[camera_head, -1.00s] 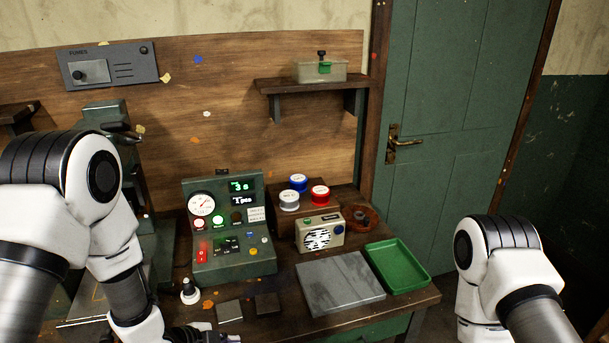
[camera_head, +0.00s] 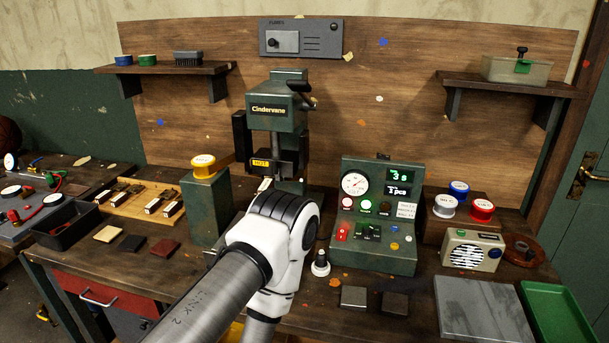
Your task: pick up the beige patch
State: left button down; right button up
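A small beige patch (camera_head: 108,233) lies flat near the front edge of the workbench at the left. A dark patch (camera_head: 132,243) and a reddish-brown patch (camera_head: 163,247) lie in a row to its right. My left arm comes in from the bottom and bends in the middle of the view, right of these patches. Its gripper is out of the frame or hidden behind the arm. My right arm and gripper are not in view. Nothing covers the beige patch.
A black tray (camera_head: 67,224) stands left of the beige patch. A wooden rack (camera_head: 130,207) is behind it, and a green post with a yellow top (camera_head: 206,205) is to the right. The green press (camera_head: 277,120) and control box (camera_head: 378,245) stand further right.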

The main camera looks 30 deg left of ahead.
aim_at(108, 234)
jog(key=u, duration=2.15)
jog(key=z, duration=0.35)
